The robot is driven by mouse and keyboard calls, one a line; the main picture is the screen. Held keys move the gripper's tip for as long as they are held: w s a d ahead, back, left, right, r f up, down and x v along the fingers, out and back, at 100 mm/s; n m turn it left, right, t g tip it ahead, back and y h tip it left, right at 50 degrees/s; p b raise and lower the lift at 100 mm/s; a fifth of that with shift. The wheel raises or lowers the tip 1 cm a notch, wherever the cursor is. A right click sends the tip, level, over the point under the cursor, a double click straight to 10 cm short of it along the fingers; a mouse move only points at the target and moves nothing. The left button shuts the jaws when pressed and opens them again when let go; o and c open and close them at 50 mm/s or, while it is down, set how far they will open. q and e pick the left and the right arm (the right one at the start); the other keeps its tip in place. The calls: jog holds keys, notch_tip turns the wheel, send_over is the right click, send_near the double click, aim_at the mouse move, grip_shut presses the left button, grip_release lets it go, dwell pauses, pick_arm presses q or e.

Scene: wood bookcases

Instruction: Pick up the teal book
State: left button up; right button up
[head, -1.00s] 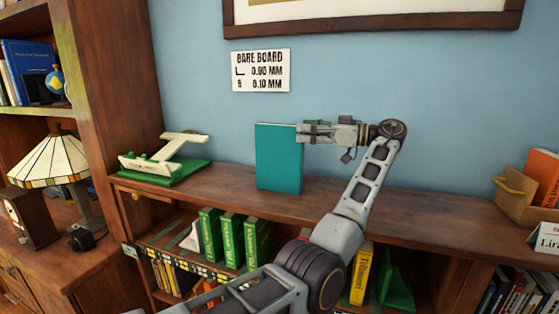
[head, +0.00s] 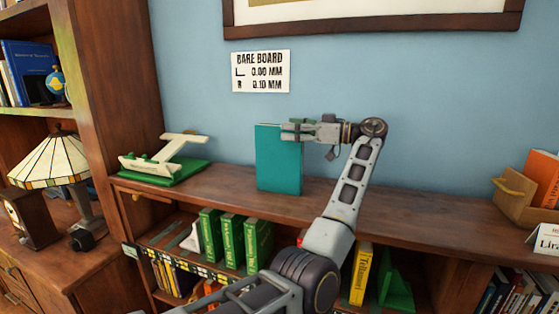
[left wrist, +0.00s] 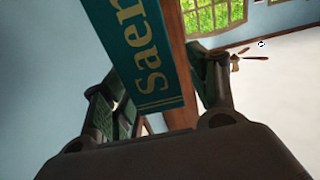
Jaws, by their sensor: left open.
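The teal book (head: 278,165) stands upright on top of the low wooden bookcase, close to the blue wall. My left gripper (head: 292,131) is at the book's upper right edge in the head view, its fingers overlapping that edge. In the left wrist view the book's spine (left wrist: 140,55), with gold lettering, reaches down between the two open fingers (left wrist: 165,105). The fingers stand on either side of the spine with gaps; whether either one touches it I cannot tell. My right gripper is in neither view.
A green and cream stand (head: 165,158) is left of the book on the bookcase top (head: 400,200). A cardboard box with an orange book (head: 541,178) stands at the right. The top between is clear. Green books (head: 232,238) fill part of the shelf below.

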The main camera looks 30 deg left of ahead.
pick_arm(q)
jog(key=shift+x, duration=1.05)
jog(key=shift+a+r, duration=0.1)
jog(key=shift+a, duration=0.35)
jog(key=c, duration=0.8)
grip_shut()
jog(key=shift+r, duration=0.1)
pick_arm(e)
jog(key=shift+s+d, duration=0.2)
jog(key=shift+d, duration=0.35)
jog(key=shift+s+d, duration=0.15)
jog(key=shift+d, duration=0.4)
